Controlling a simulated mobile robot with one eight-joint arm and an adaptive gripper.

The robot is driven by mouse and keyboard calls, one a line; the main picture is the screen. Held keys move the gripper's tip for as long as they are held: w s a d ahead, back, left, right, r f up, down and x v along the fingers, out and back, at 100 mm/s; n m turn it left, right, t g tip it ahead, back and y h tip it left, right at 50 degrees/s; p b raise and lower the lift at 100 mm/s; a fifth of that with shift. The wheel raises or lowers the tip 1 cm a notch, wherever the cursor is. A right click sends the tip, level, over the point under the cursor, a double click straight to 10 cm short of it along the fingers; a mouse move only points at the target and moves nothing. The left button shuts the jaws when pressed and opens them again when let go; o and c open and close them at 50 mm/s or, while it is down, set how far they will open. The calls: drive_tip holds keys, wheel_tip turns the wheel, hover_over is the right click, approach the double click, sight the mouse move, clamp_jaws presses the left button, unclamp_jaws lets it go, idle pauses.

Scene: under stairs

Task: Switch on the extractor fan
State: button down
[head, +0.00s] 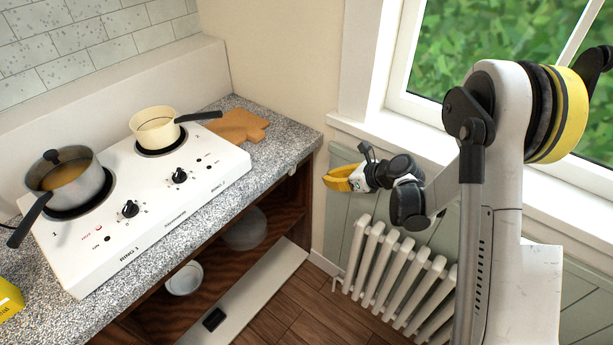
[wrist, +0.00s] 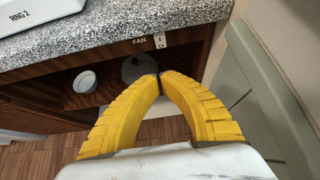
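In the wrist view, a small white switch (wrist: 159,41) sits beside the word FAN (wrist: 139,42) on the dark wooden strip just under the worktop edge. I cannot tell its on or off position. My gripper (wrist: 160,77) has two yellow ridged fingers whose dark tips meet, with nothing between them. The tips appear just below the switch in the picture, apart from it. In the head view my gripper (head: 338,180) is off the right end of the worktop, in front of the green panelling.
A speckled worktop (head: 285,132) carries a white two-ring hob (head: 150,200), a steel pot (head: 62,175), a cream pan (head: 155,125) and a wooden board (head: 238,125). Open shelves below hold bowls. A white radiator (head: 395,275) and a window stand right.

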drive_tip(key=shift+w+a+f, duration=0.1)
drive_tip(key=b, duration=0.4)
approach(292, 173)
drive_tip(key=x, duration=0.5)
drive_tip(key=shift+f, duration=0.5)
drive_tip(key=shift+w+a+r, duration=0.15)
drive_tip(key=shift+w+a, duration=0.15)
drive_tip(key=shift+a, duration=0.1)
